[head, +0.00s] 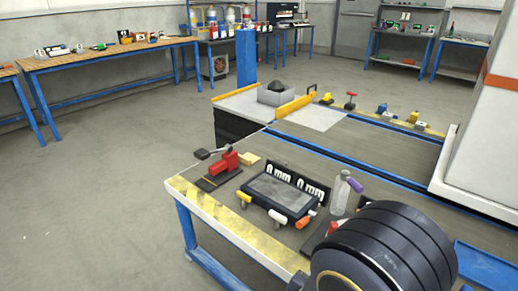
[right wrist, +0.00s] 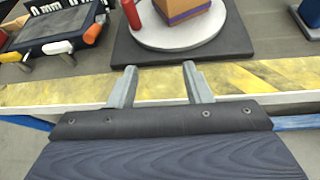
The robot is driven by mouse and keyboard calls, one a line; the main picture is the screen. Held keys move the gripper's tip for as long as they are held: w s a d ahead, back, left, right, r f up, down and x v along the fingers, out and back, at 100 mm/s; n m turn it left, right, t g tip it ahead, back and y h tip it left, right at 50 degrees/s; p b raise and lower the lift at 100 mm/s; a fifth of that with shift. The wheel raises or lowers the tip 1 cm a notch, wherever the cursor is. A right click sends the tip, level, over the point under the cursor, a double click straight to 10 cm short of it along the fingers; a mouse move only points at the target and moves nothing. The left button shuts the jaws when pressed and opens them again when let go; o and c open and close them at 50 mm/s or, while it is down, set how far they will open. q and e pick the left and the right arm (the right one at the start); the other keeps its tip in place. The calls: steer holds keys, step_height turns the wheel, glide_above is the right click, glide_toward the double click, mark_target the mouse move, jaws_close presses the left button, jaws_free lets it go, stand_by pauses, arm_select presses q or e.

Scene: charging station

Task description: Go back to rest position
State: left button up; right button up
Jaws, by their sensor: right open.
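My right gripper (right wrist: 160,70) is open in the right wrist view, its two grey fingers apart with nothing between them. It is at the yellow-striped front edge of the workbench (right wrist: 70,95). A round pale plate (right wrist: 178,38) on a dark base lies beyond the fingers, with a brown box (right wrist: 188,8) and a red cylinder (right wrist: 144,12) on it. In the head view my dark right arm covers the lower right and hides that part of the bench. My left gripper is not in view.
The workbench (head: 225,222) holds a tablet-like device (head: 277,194), a red clamp (head: 222,167) and a clear bottle (head: 341,193). A white column (head: 490,150) stands at the right. A long table (head: 115,57) stands at the back left. The floor at left is clear.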

steer(key=s+d+m+g+y, duration=0.3)
steer(key=s+d+m+g, duration=0.7)
steer(key=m, duration=0.5)
steer(key=s+a+r+m+t+y, duration=0.2)
steer(key=s+r+m+y, duration=0.3)
steer(key=m, duration=0.3)
steer(key=s+a+r+m+t+y+p, duration=0.1)
steer(key=r+m+p, duration=0.2)
steer(key=r+p, duration=0.8)
steer(key=s+a+r+m+t+y+p, duration=0.1)
steer(key=a+r+m+t+y+p, duration=0.1)
steer(key=r+p, duration=1)
step_height(320, 180, up, 5)
steer(key=shift+s+r+m, duration=0.1)
steer(key=shift+s+m, duration=0.05)
steer(key=shift+m, duration=0.55)
